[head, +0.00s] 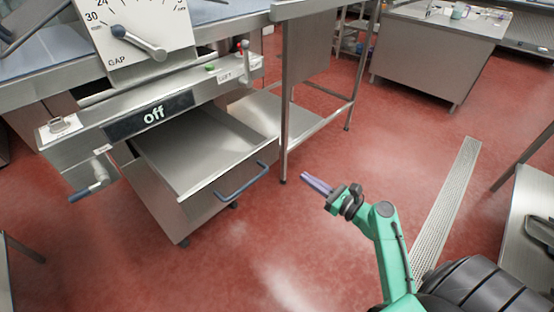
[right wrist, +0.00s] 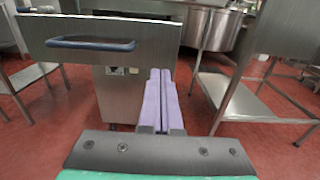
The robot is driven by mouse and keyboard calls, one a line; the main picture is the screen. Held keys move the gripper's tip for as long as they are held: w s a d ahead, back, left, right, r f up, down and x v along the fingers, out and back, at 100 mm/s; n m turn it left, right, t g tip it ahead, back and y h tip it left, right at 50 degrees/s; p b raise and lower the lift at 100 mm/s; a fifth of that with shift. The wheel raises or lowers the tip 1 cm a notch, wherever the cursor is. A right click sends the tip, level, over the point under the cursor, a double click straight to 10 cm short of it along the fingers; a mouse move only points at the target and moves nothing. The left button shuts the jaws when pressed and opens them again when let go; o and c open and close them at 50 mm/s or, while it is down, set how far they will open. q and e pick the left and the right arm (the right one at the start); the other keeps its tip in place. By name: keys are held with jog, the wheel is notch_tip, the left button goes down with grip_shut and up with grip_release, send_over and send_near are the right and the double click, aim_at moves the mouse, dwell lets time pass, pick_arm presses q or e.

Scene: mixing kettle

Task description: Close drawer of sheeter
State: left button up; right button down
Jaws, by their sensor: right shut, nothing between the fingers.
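The sheeter (head: 170,85) stands at the left in the head view, with an "off" display on its front. Its steel drawer (head: 205,150) is pulled out below the display, and the inside I can see looks empty. A blue handle (head: 242,182) is on the drawer front; it also shows at the upper left of the right wrist view (right wrist: 90,43). My right gripper (head: 316,183) is shut and empty, to the right of the handle and apart from it. Its purple fingers (right wrist: 160,100) point past the right part of the drawer front in the wrist view. My left gripper is not in view.
A steel table leg (head: 285,130) and lower shelf (head: 290,112) stand just right of the drawer. A steel cabinet (head: 435,55) is at the back right. A floor drain grate (head: 447,200) runs along the right. The red floor (head: 270,240) before the drawer is clear.

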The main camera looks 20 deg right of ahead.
aim_at(271, 154)
jog(key=x, duration=1.2)
jog(key=shift+w+p, duration=0.25)
jog(key=shift+p, duration=0.15)
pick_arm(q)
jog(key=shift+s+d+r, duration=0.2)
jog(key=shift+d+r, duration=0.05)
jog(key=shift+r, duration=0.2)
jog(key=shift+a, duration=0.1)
pick_arm(e)
jog(key=shift+a, duration=0.1)
